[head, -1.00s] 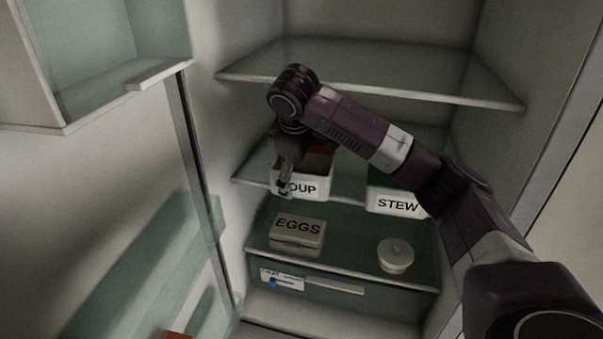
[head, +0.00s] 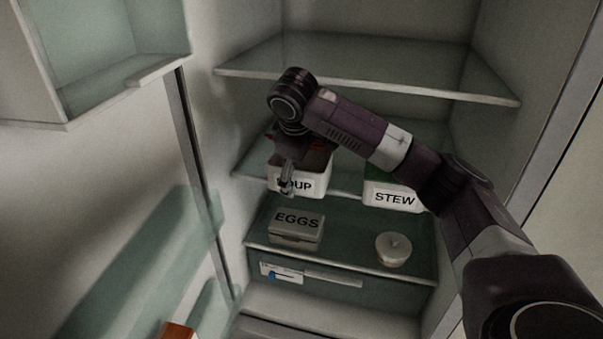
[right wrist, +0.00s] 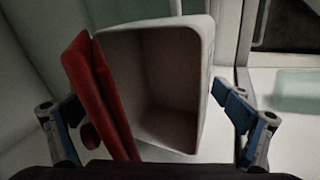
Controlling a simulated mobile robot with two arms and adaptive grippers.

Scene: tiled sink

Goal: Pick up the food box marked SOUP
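The food box marked SOUP (head: 316,185) is white with a red lid (right wrist: 98,95). It is at the front left of the middle shelf, its front at the shelf edge. The right gripper's fingers (right wrist: 155,125) lie on either side of box and lid, seeming to touch both. My left gripper is not in view.
A STEW box (head: 393,198) stands right of SOUP on the same shelf. An EGGS box (head: 297,226) and a round lidded pot (head: 393,249) are on the shelf below. An upper glass shelf (head: 360,70) lies above my arm. The open fridge door is at left.

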